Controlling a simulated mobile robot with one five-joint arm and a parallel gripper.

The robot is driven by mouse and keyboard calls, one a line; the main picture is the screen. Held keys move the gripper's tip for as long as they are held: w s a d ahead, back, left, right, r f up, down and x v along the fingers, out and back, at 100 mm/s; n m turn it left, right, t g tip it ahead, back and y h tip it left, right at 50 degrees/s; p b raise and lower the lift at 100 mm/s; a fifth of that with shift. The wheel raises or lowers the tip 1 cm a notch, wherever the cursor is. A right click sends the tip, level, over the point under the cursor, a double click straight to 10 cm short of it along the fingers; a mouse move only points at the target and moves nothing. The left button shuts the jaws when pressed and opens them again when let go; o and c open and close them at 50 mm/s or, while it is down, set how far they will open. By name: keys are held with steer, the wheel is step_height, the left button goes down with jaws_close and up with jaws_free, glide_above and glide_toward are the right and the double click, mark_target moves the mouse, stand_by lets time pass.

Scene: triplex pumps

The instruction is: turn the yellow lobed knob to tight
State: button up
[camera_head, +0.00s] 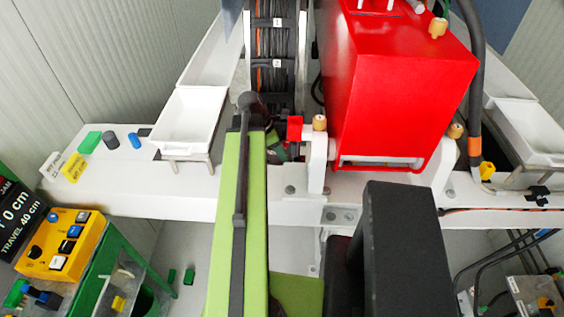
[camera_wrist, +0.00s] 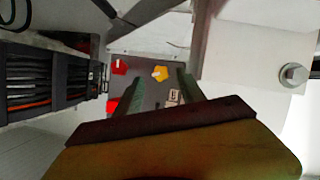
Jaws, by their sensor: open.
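In the wrist view, the yellow lobed knob (camera_wrist: 160,73) is on a grey panel (camera_wrist: 148,92), with a pale mark across its face. My gripper (camera_wrist: 160,84) is open, with one dark green finger on each side of the knob in the picture. I cannot tell how far the fingertips are from the knob, and no contact shows. In the head view, my green arm reaches toward the white frame and hides much of the area around its end. I cannot make out the yellow lobed knob there.
A red knob (camera_wrist: 119,67) sits left of the yellow one on the panel. A white block with a bolt (camera_wrist: 292,75) stands close at the right. In the head view, a large red box (camera_head: 400,90) stands beside the arm.

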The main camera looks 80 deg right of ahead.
steer(key=shift+b+x, duration=0.5)
steer(key=shift+x, duration=0.6)
steer(key=shift+c, duration=0.4)
